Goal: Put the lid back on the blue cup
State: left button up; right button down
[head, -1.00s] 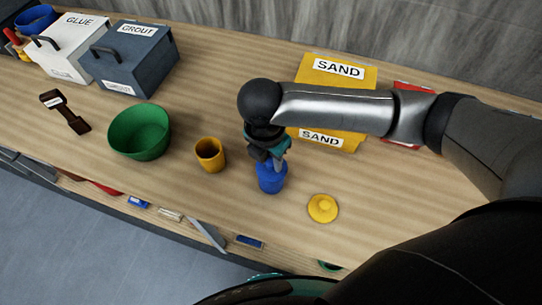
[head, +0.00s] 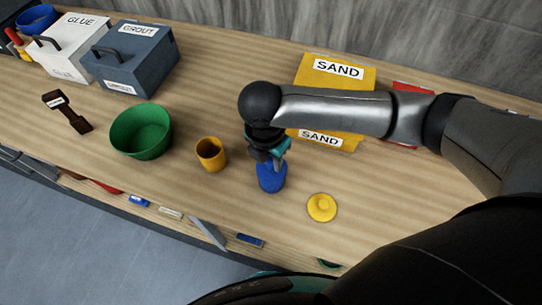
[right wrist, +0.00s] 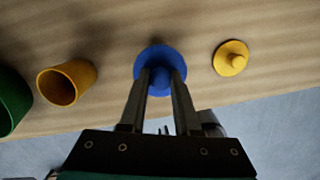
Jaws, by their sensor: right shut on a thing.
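The blue cup (head: 272,180) stands upright near the front edge of the wooden bench. My right gripper (head: 268,158) points down directly above it and partly covers its top. In the right wrist view the round blue lid (right wrist: 160,53) lies below the fingers. Its knob sits between the two fingertips (right wrist: 160,80), and the gripper is shut on it. The lid hides the cup in that view, and I cannot tell whether lid and rim touch. My left gripper is not in view.
A yellow lid (head: 321,208) lies right of the cup, and an open yellow cup (head: 211,154) stands left. A green bowl (head: 140,132) is further left. Yellow sand bags (head: 353,75) lie behind my right arm. Grout (head: 137,62) and glue (head: 70,48) boxes stand back left.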

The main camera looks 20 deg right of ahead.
jog(key=shift+c, duration=0.3)
grip_release()
dwell(0.5)
jog(key=shift+r+p, duration=3.55)
jog(key=shift+p, duration=0.8)
jog(key=shift+c, duration=0.3)
grip_shut()
jog(key=shift+f, duration=0.2)
jog(key=shift+f+b, duration=1.35)
jog(key=shift+f, duration=1)
